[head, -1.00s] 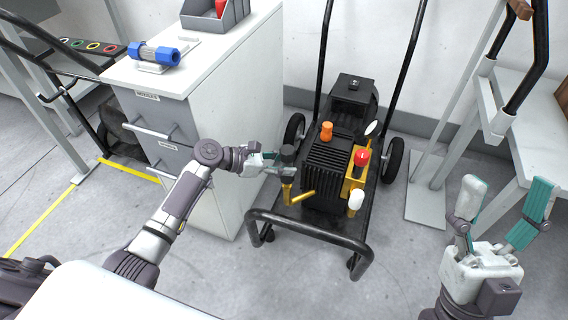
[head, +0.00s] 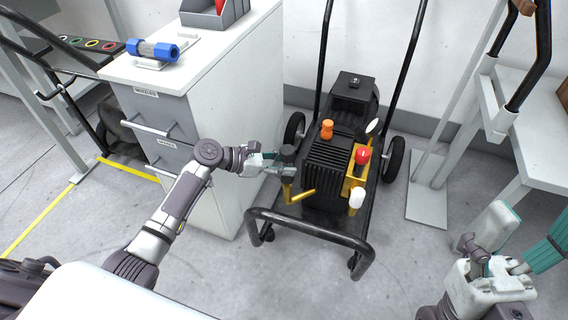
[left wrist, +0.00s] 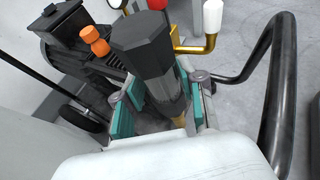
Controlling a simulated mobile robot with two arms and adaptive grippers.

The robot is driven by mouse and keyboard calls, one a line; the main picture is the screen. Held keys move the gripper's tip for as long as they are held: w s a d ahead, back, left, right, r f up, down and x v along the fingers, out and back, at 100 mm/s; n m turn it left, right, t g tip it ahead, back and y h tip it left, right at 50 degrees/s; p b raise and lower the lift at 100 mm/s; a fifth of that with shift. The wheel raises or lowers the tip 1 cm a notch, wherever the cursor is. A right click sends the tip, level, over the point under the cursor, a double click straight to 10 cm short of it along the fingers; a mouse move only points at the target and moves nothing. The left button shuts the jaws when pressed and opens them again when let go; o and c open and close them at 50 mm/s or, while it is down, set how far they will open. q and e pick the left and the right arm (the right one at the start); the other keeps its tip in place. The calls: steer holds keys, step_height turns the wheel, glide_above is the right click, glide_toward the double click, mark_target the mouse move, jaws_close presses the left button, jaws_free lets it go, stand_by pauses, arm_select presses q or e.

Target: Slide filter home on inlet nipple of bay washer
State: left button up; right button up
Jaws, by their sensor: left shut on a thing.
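My left gripper (head: 275,162) is shut on a dark grey faceted cylinder (head: 287,153) at the front left of the washer (head: 326,160). In the left wrist view the cylinder (left wrist: 148,52) stands slightly tilted between the teal finger pads. I cannot tell for sure that it is the filter. A brass fitting (head: 287,192) shows just below it; the join is hidden by the fingers, so I cannot tell how far it is seated. My right gripper (head: 535,222) is empty at the lower right, its fingers apart.
A blue-capped clear cylinder (head: 153,50) lies on a holder on the cabinet (head: 205,95), left of the washer. The washer's black front bar (head: 310,230) curves close to my left gripper. A bench (head: 540,140) stands at the right.

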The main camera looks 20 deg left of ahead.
arm_select(q)
steer(key=shift+f, duration=0.8)
steer(key=o, duration=1.3)
steer(key=v, duration=1.2)
steer(key=shift+f, duration=0.15)
